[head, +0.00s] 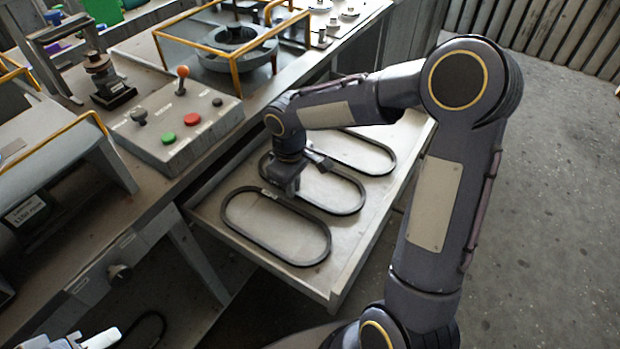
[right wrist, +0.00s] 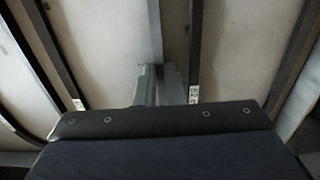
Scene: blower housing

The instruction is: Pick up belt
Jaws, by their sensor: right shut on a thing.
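Three black oval belts lie in a pulled-out tray drawer (head: 338,282): a near belt (head: 328,247), a middle belt (head: 363,197) and a far belt (head: 393,160). My right gripper (head: 287,190) points down at the left part of the middle belt and is shut on it. The gripper hides the held stretch of that belt. In the right wrist view the fingers (right wrist: 158,88) are close together over the pale tray, with dark belt strips on both sides. At the lower left edge of the head view, a cut-off light metal part may be my left gripper.
A control box (head: 180,135) with a red and a green button and an orange-knobbed lever stands on the bench left of the drawer. A yellow frame (head: 235,52) surrounds a round housing behind it. Open floor (head: 545,200) lies to the right.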

